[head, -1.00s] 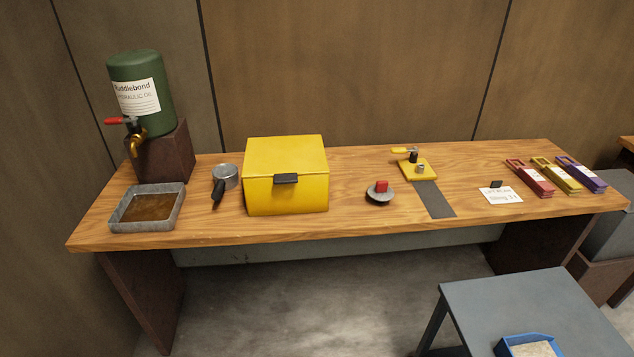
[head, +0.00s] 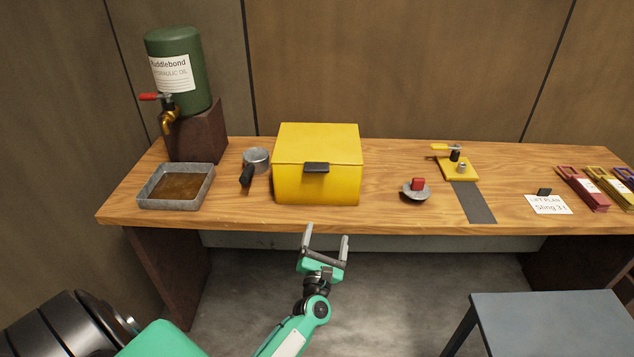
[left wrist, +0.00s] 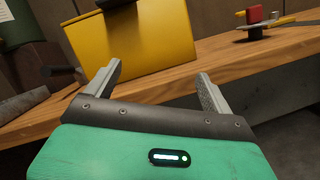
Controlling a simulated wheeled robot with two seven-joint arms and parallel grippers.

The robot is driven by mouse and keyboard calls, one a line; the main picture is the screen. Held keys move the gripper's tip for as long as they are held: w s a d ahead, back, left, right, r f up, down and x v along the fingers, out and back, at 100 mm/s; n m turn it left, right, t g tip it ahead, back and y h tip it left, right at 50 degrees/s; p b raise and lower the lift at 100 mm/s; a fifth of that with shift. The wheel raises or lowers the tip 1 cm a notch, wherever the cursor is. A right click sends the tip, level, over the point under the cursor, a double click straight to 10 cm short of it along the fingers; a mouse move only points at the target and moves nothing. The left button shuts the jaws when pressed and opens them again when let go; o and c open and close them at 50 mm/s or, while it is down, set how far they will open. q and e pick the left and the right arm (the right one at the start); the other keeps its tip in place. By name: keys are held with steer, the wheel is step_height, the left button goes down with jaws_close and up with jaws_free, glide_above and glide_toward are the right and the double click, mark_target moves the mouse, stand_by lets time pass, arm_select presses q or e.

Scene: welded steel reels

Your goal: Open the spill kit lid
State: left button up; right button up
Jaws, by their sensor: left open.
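The spill kit is a yellow box (head: 315,185) on the wooden bench, with its lid (head: 318,144) shut. A black latch handle (head: 316,168) sits at the middle of the lid's front edge. My left gripper (head: 326,231) is open and empty, in front of the bench edge and below the box, its fingers pointing toward it. In the left wrist view the two fingers (left wrist: 162,80) are apart, with the yellow box (left wrist: 120,50) beyond them and part of the black handle at the top edge. My right gripper is not in view.
Left of the box are a pan with a black handle (head: 256,160), a metal tray of oil (head: 208,190) and a green oil drum (head: 178,75). Right of it are a red-topped disc (head: 416,190) and a yellow plate with a lever (head: 458,168). A grey table (head: 560,325) stands front right.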

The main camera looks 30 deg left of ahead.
mark_target(316, 172)
arm_select(q)
steer(key=w+a+r+n+y, duration=0.1)
steer(key=a+r+n, duration=0.1)
steer(key=r, duration=0.1)
steer(key=w+a+r+n+y+p, duration=0.1)
steer(key=w+a+r+n, duration=0.1)
steer(key=r+n, duration=0.1)
steer(key=w+a+r+n+y+p, duration=0.1)
steer(key=a+r+n+y, duration=0.1)
steer(key=r, duration=0.3)
steer(key=shift+w+a+r+n, duration=0.15)
steer(key=shift+w+r+n, duration=0.05)
steer(key=shift+n, duration=0.1)
steer(key=p+x, duration=0.2)
steer(key=x, duration=0.3)
steer(key=shift+w+a, duration=0.2)
steer(key=shift+w, duration=0.15)
steer(key=shift+w+a+r, duration=0.1)
steer(key=shift+w+a, duration=0.2)
steer(key=shift+w, duration=0.2)
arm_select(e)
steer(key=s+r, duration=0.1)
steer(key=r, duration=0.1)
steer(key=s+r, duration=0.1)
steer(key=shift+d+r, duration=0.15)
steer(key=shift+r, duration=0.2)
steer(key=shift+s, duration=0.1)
